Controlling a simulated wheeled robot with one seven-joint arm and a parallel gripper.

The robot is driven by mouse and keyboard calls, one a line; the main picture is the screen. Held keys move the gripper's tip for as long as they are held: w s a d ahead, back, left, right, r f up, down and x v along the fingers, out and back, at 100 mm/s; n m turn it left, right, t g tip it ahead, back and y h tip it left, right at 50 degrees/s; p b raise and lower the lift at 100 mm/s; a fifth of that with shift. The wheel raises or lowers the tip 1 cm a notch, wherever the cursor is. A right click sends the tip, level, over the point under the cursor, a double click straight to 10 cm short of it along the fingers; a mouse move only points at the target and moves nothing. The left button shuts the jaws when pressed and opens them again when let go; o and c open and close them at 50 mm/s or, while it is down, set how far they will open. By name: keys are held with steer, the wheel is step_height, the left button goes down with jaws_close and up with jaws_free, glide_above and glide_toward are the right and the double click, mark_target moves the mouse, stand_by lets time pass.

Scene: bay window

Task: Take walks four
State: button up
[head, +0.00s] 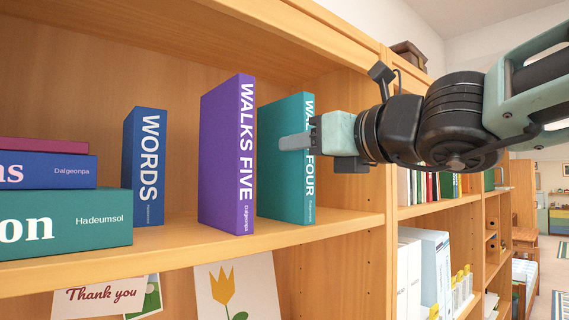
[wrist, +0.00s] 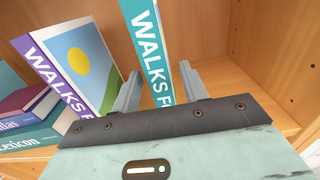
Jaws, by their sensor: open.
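The teal book Walks Four (head: 289,180) stands upright on the wooden shelf, its spine facing out. My gripper (head: 296,142) is at the upper part of its spine and hides some of the lettering. In the wrist view, the teal book (wrist: 150,45) lies between the two open fingers of my gripper (wrist: 160,85), one finger on each side. I cannot tell whether the fingers touch it. The purple book Walks Five (head: 228,155) stands just to its left, and it also shows in the wrist view (wrist: 78,65), with a sun picture on its cover.
A blue book Words (head: 145,165) stands further left. A stack of lying books (head: 65,217) fills the left end. The shelf's side panel (head: 355,150) rises to the right, with some bare shelf (head: 340,220) before it. Cards hang below.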

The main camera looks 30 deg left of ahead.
jaws_close()
steer(key=shift+r, duration=0.5)
stand_by(0.4)
